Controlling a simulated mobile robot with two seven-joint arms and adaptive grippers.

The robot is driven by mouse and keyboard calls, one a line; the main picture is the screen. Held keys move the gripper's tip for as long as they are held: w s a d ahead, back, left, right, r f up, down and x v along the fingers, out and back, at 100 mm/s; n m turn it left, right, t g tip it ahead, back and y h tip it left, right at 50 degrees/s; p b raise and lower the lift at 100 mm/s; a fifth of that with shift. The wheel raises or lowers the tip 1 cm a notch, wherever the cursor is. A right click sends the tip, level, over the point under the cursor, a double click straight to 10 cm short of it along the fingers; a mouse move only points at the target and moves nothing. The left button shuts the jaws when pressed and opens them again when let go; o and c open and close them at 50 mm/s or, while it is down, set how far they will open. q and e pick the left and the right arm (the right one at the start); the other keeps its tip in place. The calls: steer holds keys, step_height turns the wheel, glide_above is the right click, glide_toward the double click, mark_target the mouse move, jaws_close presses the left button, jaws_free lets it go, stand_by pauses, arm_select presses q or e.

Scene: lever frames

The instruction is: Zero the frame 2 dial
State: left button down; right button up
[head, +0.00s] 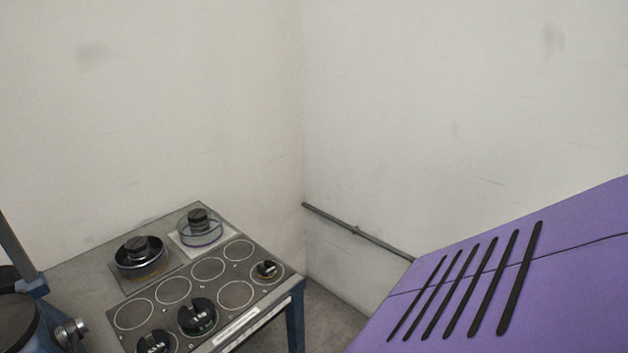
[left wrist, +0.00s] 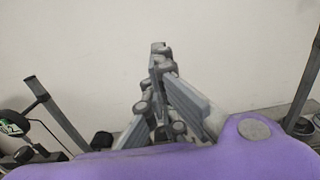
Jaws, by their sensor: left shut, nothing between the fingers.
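A grey panel table (head: 88,269) stands at the lower left of the head view. On it are a front row of black knobs: one at the bottom edge (head: 153,343), a larger knob (head: 197,317) and a small knob (head: 267,270). I cannot tell which is the frame 2 dial; labels are too small to read. My left gripper (left wrist: 160,48) is shut and empty in the left wrist view, pointing toward a pale wall. My right gripper is not in view.
Several empty white rings mark the panel between the knobs. A grey rail (head: 358,231) runs along the right wall. In the left wrist view, a grey post (left wrist: 55,112) stands at left and another post (left wrist: 309,70) at right.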

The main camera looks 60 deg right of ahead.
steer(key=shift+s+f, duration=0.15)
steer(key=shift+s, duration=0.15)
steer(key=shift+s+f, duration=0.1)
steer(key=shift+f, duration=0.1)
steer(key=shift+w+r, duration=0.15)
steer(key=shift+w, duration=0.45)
